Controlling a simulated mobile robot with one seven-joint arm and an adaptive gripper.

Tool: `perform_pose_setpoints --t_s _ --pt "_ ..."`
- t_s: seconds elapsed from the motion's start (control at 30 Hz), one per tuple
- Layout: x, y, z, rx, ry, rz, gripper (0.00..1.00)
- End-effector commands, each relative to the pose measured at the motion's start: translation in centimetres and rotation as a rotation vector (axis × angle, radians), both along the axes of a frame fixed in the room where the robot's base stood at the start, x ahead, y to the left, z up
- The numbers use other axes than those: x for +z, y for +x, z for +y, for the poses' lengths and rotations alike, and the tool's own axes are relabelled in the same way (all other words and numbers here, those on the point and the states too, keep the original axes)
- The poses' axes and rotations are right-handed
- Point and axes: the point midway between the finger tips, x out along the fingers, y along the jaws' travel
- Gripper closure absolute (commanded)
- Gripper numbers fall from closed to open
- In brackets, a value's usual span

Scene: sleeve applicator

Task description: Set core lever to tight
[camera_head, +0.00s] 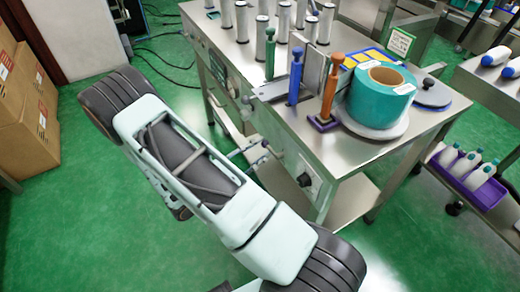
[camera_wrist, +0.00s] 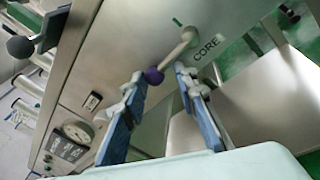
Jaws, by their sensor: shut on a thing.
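The core lever (camera_wrist: 174,54) is a pale bent handle with a purple knob at its end, on the machine's steel side panel beside the label CORE (camera_wrist: 208,47). A small green mark (camera_wrist: 177,22) is on the panel near the lever's pivot. My gripper (camera_wrist: 163,79) has its two blue-padded fingers on either side of the knob end, shut on the lever. In the head view my gripper (camera_head: 258,153) is against the front side of the steel table, and the lever is too small there to make out clearly.
A dial (camera_head: 305,180) is on the panel right of my gripper. The steel table (camera_head: 385,148) carries a teal roll (camera_head: 380,98), a blue-handled tool (camera_head: 295,80) and an orange-handled tool (camera_head: 331,85). Boxes (camera_head: 25,100) stand at the left.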

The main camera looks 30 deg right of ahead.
Motion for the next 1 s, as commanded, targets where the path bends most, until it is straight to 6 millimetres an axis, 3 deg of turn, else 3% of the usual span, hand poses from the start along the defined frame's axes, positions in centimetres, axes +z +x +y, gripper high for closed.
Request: perform_pose_setpoints --t_s 0.57,1.0 --pt "0.7 -0.3 -0.2 -0.009 -0.013 -0.070 1.00" --pt "2.2 -0.6 -0.2 -0.007 -0.002 -0.413 1.00"
